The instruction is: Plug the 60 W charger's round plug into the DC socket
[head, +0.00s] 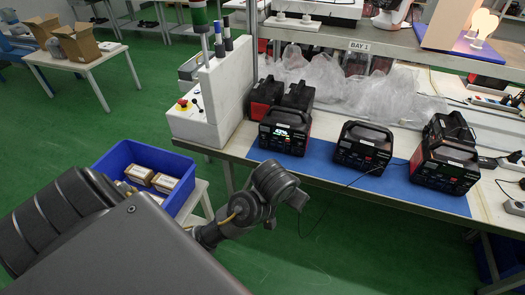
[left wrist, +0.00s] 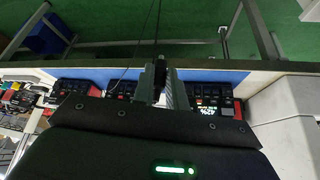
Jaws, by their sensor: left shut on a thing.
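My left gripper (head: 299,199) hangs in front of the bench edge, below the power station with the lit screen (head: 284,132). In the left wrist view its fingers (left wrist: 163,88) are shut on a small dark plug (left wrist: 159,72), with a thin cable running up from it. The plug's tip is hidden. The lit station also shows in the left wrist view (left wrist: 208,108), right of the fingers. Other black power stations stand in the middle (head: 362,147) and at right (head: 443,166). I cannot make out the DC socket. My right gripper is not in view.
A blue mat (head: 393,181) lies under the stations along the bench front. Clear plastic bags (head: 345,85) lie behind them. A white control box (head: 205,115) with a red button stands left. A blue crate (head: 134,152) with boxes stands lower left. A thin cable crosses the mat.

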